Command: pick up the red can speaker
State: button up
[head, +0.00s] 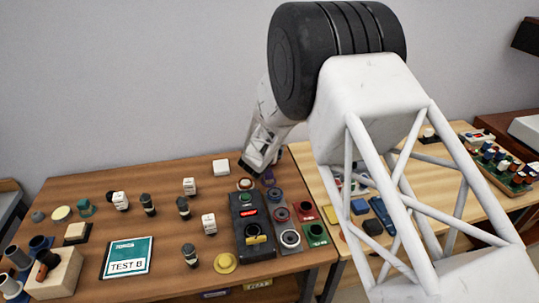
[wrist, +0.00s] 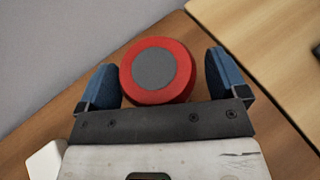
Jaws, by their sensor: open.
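The red can speaker (wrist: 181,84) is a round red body with a flat grey disc on top. In the wrist view it lies between the two blue finger pads of my gripper (wrist: 161,68), with wood beyond it. In the head view my gripper (head: 261,166) is low over the back right of the brown table.
A black box with lit display (head: 247,238) and several ring-shaped parts (head: 290,238) stand close in front. A white block (head: 221,166) is just left of the gripper. Small cylinders and dice-like blocks (head: 209,223) spread left, near a teal TEST B booklet (head: 127,257).

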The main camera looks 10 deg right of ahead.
jog(key=c, duration=1.2)
jog(key=shift+r, duration=0.15)
jog(key=shift+r, duration=4.9)
